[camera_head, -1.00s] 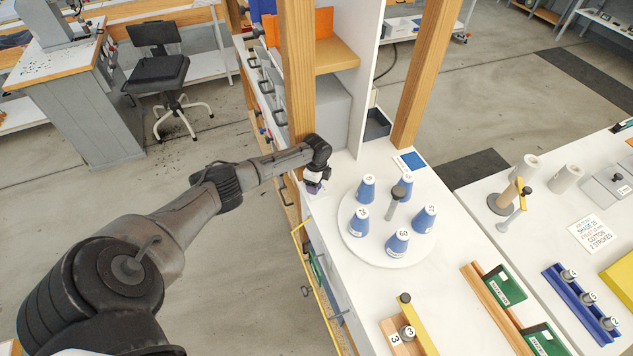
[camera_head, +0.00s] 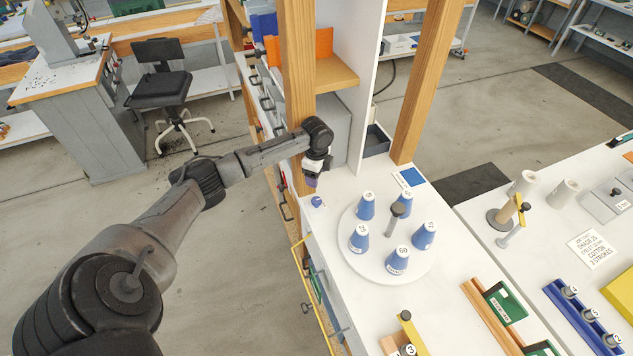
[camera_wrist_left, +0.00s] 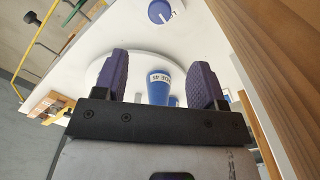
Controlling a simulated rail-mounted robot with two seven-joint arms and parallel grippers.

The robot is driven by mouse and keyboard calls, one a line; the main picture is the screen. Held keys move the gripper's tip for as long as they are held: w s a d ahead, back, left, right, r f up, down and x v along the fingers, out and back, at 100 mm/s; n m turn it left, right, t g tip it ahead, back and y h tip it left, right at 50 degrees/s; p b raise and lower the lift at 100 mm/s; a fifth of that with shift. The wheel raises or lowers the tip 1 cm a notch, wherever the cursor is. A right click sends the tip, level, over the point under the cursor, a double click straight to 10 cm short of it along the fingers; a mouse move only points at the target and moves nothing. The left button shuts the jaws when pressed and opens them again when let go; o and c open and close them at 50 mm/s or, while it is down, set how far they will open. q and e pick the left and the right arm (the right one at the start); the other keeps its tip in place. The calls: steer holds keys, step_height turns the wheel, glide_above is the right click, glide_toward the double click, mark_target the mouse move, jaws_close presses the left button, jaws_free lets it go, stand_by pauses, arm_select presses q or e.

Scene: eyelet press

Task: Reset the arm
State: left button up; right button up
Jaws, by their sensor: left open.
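My left gripper (camera_head: 311,178) hangs from my left arm, which reaches in from the left to the near side of the wooden post. Its purple fingers are open with nothing between them, and in the left wrist view (camera_wrist_left: 160,85) they stand wide apart. A small blue-and-white round piece (camera_head: 317,202) stands on the white bench just below and beside the gripper, apart from it. It also shows near the top of the left wrist view (camera_wrist_left: 160,12). My right gripper is not in view.
A white round turntable (camera_head: 372,273) with several numbered blue cones and a grey post stands right of the gripper. A wooden post (camera_head: 298,90) and shelf (camera_head: 335,76) rise close behind my left wrist. A yellow-framed opening (camera_head: 308,270) lies along the bench's left edge.

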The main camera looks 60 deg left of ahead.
arm_select(q)
steer(key=shift+r, duration=0.6)
steer(key=s+d+f, duration=0.2)
steer(key=d+f, duration=0.1)
steer(key=d, duration=0.3)
steer(key=s+d+f, duration=0.2)
steer(key=d+f, duration=0.2)
steer(key=d, duration=0.2)
steer(key=s+d+f, duration=0.3)
steer(key=d+f, duration=0.1)
steer(key=d, duration=0.2)
steer(key=shift+d+f, duration=0.15)
steer(key=shift+d, duration=0.25)
steer(key=s+d+n+t+h, duration=0.15)
steer(key=s+d+n, duration=0.25)
steer(key=s+d, duration=0.95)
steer(key=s+d+r+n+t+y, duration=0.1)
steer(key=s+d+r+n+t, duration=0.1)
steer(key=s+r+n, duration=0.4)
step_height(320, 180, up, 19)
steer(key=s+m+p, duration=0.1)
steer(key=p, duration=1.8)
steer(key=shift+r+p, duration=0.15)
steer(key=shift+p, duration=0.25)
